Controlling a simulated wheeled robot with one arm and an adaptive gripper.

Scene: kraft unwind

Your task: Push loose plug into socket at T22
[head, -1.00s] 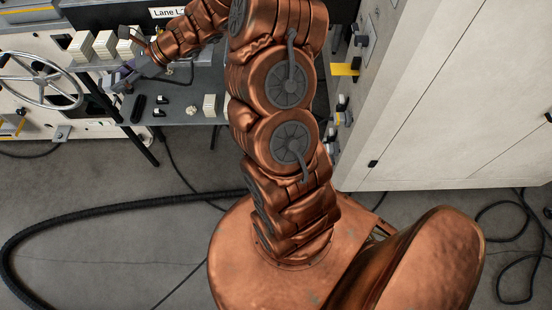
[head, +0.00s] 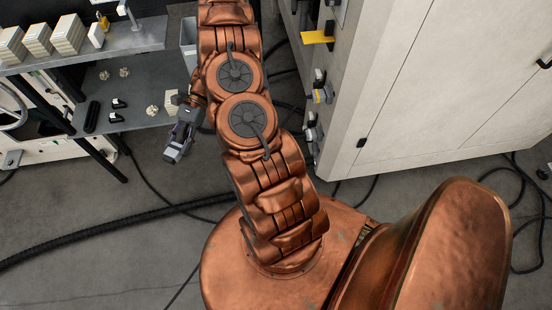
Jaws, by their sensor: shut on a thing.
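My gripper (head: 181,137) hangs over the floor, just right of the lower shelf's front corner, pointing down and toward the front. It is shut on a small grey thing (head: 170,155) at its tip. Its shape is too small to tell for sure as a plug. Several plugs or connectors with dark and grey bodies stick out along the near edge of the tall pale cabinet (head: 420,90), one of them at mid height (head: 322,95). My gripper is well left of them and apart. I cannot read any T22 label, and no empty socket can be made out.
A grey lower shelf (head: 140,92) holds small dark and pale items. The upper bench (head: 135,40) bears several pale stacks (head: 68,35). A yellow bracket (head: 317,37) juts from the cabinet. A thick black hose (head: 100,235) and thin cables cross the otherwise bare floor.

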